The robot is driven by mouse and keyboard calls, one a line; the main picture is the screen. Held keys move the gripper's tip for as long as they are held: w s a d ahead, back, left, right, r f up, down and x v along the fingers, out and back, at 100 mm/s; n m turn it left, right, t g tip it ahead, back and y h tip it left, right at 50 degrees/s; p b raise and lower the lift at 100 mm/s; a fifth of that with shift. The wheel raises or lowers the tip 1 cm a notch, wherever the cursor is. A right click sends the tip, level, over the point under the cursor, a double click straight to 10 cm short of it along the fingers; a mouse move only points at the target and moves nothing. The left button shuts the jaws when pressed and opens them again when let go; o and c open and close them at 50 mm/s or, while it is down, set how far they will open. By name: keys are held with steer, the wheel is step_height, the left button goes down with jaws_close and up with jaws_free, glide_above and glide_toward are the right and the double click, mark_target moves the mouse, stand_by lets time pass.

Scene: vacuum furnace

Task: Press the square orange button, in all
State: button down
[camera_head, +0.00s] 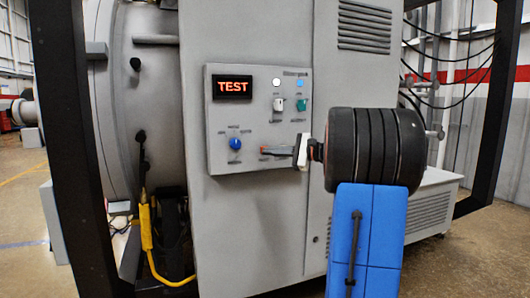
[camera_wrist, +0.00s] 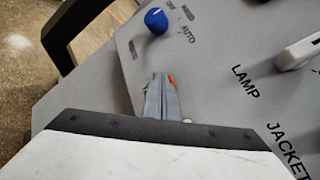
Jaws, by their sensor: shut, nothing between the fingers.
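The grey control panel (camera_head: 222,120) is on the front of the furnace cabinet. A small patch of orange (camera_wrist: 172,80), likely the square orange button, shows beside my fingertips in the wrist view and is mostly hidden behind them. My gripper (camera_head: 266,151) is shut and empty, with its tips at the lower middle of the panel. In the wrist view the closed fingers (camera_wrist: 161,92) overlap the orange patch. I cannot tell whether they touch it or whether it is pressed in.
A blue knob (camera_head: 235,144) is left of my fingertips. A white switch (camera_head: 278,104) and a green switch (camera_head: 300,105) are above. A display (camera_head: 232,87) reads TEST. A yellow-handled cable (camera_head: 146,228) hangs at lower left. A dark frame post (camera_head: 75,150) stands farther left.

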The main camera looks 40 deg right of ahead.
steer(key=shift+s, duration=0.1)
stand_by(0.3)
steer(key=shift+s+a, duration=0.25)
steer(key=shift+s, duration=0.5)
steer(key=s, duration=0.2)
steer(key=s+a, duration=0.1)
steer(key=s, duration=0.1)
steer(key=shift+s+a, duration=0.2)
steer(key=shift+s, duration=0.2)
stand_by(0.7)
